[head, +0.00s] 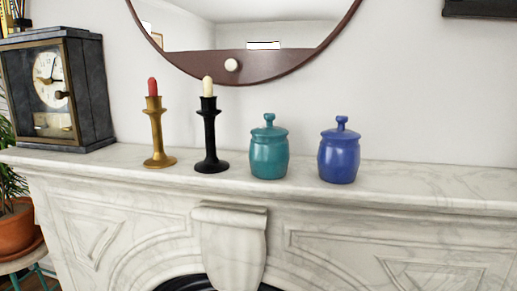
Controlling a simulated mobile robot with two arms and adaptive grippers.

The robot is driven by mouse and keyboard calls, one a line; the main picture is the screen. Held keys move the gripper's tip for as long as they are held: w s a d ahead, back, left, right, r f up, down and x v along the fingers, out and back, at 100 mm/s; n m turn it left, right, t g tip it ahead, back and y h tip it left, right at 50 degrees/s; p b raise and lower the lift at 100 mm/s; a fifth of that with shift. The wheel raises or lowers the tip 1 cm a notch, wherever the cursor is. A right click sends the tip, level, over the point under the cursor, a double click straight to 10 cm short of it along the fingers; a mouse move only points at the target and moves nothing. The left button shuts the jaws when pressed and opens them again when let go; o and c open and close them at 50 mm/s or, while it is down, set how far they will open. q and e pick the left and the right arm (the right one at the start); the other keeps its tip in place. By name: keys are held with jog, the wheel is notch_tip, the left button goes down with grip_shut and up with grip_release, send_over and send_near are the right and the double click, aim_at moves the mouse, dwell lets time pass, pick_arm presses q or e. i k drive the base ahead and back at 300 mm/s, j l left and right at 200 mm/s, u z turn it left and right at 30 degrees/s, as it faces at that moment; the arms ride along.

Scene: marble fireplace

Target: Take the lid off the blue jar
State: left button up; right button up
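The blue jar (338,160) stands upright on the marble mantel, right of the picture's middle. Its blue lid (341,129), with a rounded knob on top, sits on the jar. Neither of my grippers shows in the head view.
A teal lidded jar (269,153) stands close to the left. Further left are a black candlestick (210,140), a brass candlestick (157,135) and a dark clock (60,90). A round mirror (240,65) hangs behind. The mantel (430,188) is clear to the right.

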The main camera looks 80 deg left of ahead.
aim_at(340, 134)
jog(key=u, duration=2.35)
